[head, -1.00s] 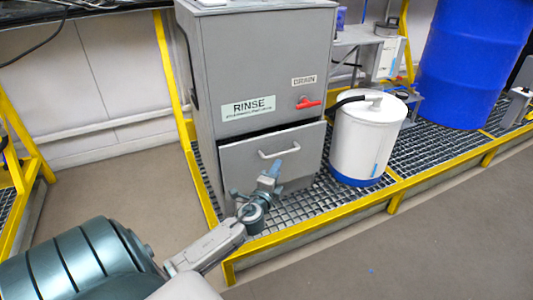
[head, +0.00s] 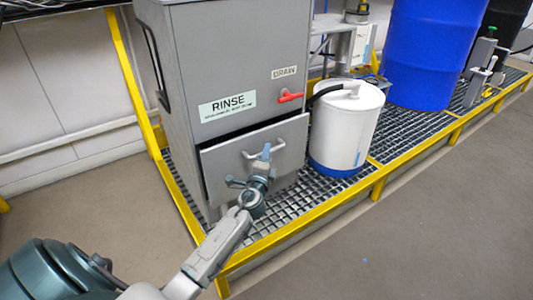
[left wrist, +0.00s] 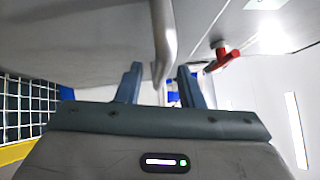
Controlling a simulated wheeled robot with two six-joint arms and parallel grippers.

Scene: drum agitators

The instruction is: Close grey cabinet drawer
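The grey cabinet (head: 225,50), labelled RINSE, stands on a grating in the head view. Its drawer (head: 285,155) is partly open, with a dark gap above its tilted-looking front. The drawer's handle (head: 246,155) is a light bar. My left gripper (head: 262,156) is at the handle, in front of the drawer. In the left wrist view, its two fingers (left wrist: 160,84) are apart, with the end of the handle (left wrist: 164,40) showing between and beyond them. I cannot tell whether they touch it. My right gripper is in neither view.
A white drum (head: 345,130) with a black hose stands close right of the drawer. A red valve handle (head: 290,97) is above the drawer. A blue barrel (head: 430,50) stands farther right. A yellow rail (head: 320,215) edges the grating, with clear floor in front.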

